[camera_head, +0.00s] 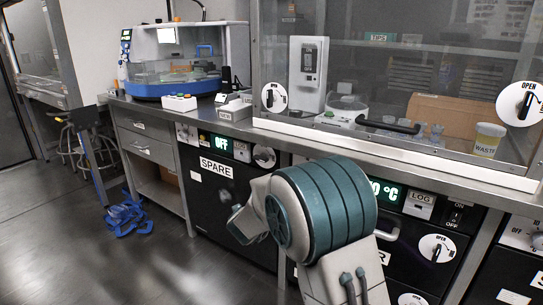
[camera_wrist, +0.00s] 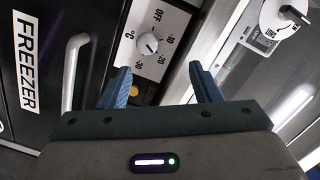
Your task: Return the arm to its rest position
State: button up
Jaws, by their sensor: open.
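My gripper (camera_wrist: 161,85) shows in the wrist view with its two blue fingers apart and nothing between them. Beyond the fingers are a black panel labelled FREEZER (camera_wrist: 27,62), a pale vertical handle (camera_wrist: 74,72) and a white temperature dial (camera_wrist: 149,43). I cannot tell from this view how far the fingertips are from the panel. In the head view my arm is folded in front of the bench, its teal joint covering part of the cabinets. The gripper itself is hidden in the head view.
The bench (camera_head: 232,125) carries a blue-based machine (camera_head: 170,82) and a glass hood holding a white device (camera_head: 308,75) and a waste cup (camera_head: 487,139). A SPARE cabinet (camera_head: 225,195) sits below. Blue items (camera_head: 126,217) lie on the floor at left. Floor in front is clear.

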jog(key=s+r+n+g+y+p, duration=0.1)
jog(key=s+r+n+y+p, duration=0.4)
jog(key=r+p, duration=0.4)
jog(key=s+r+n+g+y+p, duration=0.2)
jog(key=s+r+n+y+p, duration=0.35)
jog(key=r, duration=0.55)
jog(key=s+d+r+n+g+p, duration=0.2)
jog(key=s+p, duration=0.4)
jog(key=s, duration=0.3)
jog(key=s+d+r+n+g+h+p, duration=0.1)
jog(key=s+d+r+n+g+p, duration=0.2)
jog(key=s+p, duration=0.3)
jog(key=s+d+r+n+g+h+p, duration=0.1)
jog(key=s+d+r+n+g+p, duration=0.2)
jog(key=s, duration=0.9)
notch_tip(320, 180, up, 2)
jog(key=g+p, duration=0.1)
jog(key=p, duration=0.2)
jog(key=shift+d+r, duration=0.1)
